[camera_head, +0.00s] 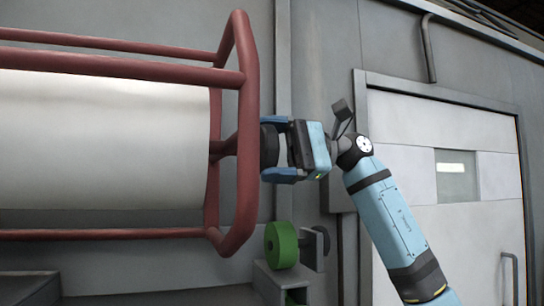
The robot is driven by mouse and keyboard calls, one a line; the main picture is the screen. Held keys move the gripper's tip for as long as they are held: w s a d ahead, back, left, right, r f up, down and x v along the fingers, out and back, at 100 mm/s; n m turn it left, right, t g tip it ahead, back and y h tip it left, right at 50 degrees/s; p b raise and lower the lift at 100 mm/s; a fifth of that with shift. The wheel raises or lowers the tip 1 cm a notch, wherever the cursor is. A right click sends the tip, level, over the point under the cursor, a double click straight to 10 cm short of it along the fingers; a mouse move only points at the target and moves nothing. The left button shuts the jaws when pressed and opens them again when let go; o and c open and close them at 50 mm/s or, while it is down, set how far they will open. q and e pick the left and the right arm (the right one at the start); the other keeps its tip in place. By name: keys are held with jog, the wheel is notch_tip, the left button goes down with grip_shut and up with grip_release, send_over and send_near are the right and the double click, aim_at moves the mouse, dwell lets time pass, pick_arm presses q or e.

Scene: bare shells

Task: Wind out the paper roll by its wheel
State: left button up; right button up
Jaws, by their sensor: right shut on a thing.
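The white paper roll (100,140) lies level inside a dark red tube frame (249,120) at the left of the head view. A dark red axle (227,146) sticks out of the roll's right end toward a dark round wheel (268,146). My right gripper (272,150) comes in from the right and is shut on the wheel, one blue finger above it and one below. Its palm hides part of the wheel. My left gripper is not in view.
A green wheel (281,245) on a grey block stands below my right gripper. A grey wall (310,50) is behind. A pale door (408,130) with a small window and a handle (512,270) is at the right, behind my right arm.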

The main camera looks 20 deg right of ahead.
jog(key=n+b, duration=0.1)
jog(key=n, duration=0.2)
jog(key=shift+f, duration=0.1)
jog(key=shift+n, duration=0.8)
jog(key=o, duration=1)
jog(key=d, duration=1.4)
jog(key=shift+w+b, duration=0.15)
jog(key=shift+b, duration=0.15)
